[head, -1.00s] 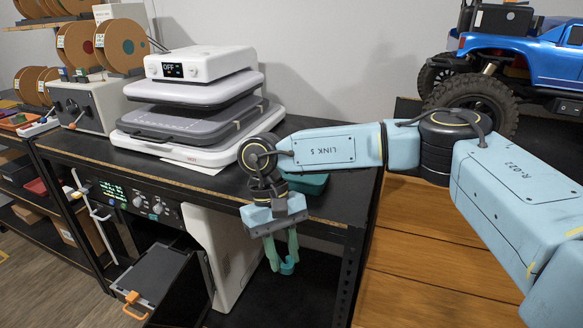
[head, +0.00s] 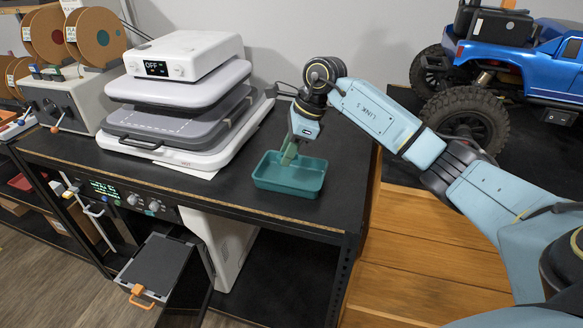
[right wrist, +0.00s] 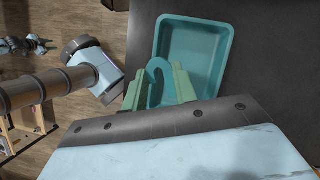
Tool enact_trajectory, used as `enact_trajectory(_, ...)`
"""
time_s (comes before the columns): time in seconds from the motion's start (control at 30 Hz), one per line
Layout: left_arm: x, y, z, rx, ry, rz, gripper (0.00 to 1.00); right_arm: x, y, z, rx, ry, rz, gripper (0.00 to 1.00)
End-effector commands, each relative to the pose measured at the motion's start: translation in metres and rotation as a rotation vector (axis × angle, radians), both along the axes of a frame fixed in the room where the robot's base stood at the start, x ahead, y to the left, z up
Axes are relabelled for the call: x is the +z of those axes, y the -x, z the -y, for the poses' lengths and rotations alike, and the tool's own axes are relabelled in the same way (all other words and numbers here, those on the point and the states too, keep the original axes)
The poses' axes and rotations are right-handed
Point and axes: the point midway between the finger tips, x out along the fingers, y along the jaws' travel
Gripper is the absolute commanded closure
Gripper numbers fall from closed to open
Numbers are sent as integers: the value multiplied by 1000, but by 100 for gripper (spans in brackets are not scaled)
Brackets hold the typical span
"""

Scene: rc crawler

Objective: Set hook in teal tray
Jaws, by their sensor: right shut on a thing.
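The teal tray (head: 285,185) stands empty-looking on the black bench top, near its right end. My right gripper (head: 289,156) points down at the tray's back part, and its fingertips overlap the tray in the head view. In the right wrist view, the right gripper (right wrist: 160,84) is shut on the teal hook (right wrist: 157,70), whose curved end shows between the green fingers. The hook overlaps the near-left edge of the tray (right wrist: 202,50) there. How high it is above the tray I cannot tell. In the head view the hook is hardly visible.
A white heat press (head: 185,90) with stacked plates stands left of the tray. Behind it on the left are spools (head: 100,38). A blue crawler truck (head: 540,65) stands at the right. The bench top in front of the tray is clear.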

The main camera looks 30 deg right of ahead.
Motion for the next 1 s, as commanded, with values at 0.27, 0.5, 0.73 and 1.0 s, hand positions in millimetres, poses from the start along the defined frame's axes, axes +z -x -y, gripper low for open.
enact_trajectory(0.27, 15, 3, 9, 4, 12, -2, 64, 10, -2, 47, -342, -2, -2, 97)
enact_trajectory(0.5, 15, 4, 9, 4, 12, -2, 64, -33, -2, 48, -359, -3, -5, 97)
enact_trajectory(0.73, 16, 3, 9, 4, 12, -2, 64, -53, -2, 48, -357, -3, -2, 97)
enact_trajectory(1.0, 16, 3, 9, 4, 12, -2, 64, -86, -2, 48, -357, -4, -1, 97)
